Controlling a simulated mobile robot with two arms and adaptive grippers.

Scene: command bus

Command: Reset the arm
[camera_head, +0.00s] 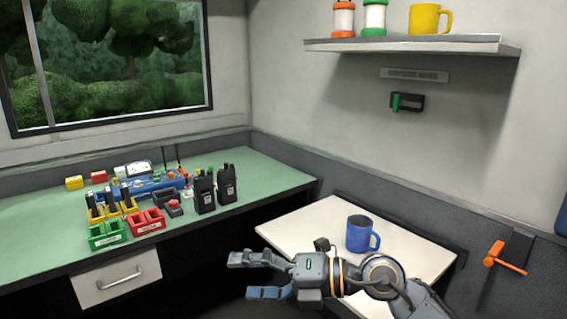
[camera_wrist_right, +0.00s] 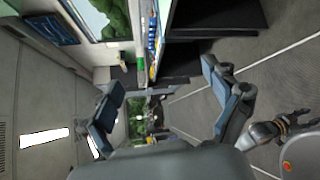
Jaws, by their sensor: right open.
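My right gripper (camera_head: 258,275) is in the lower middle of the head view, with its arm coming in from the lower right. Its two fingers point left and stand apart, with nothing between them. The gripper is in front of the white table's near left edge, and the arm passes in front of that table. In the right wrist view its two blue-padded fingers (camera_wrist_right: 170,105) are wide apart and empty. My left gripper does not show in the head view.
A blue mug (camera_head: 358,234) stands on the white table (camera_head: 300,222), just behind my right arm. A green counter (camera_head: 262,180) at the left holds two black radios (camera_head: 215,188), red bins (camera_head: 146,222) and green bins (camera_head: 106,235). An orange lever (camera_head: 505,258) sits on the right wall. A shelf (camera_head: 410,46) hangs above.

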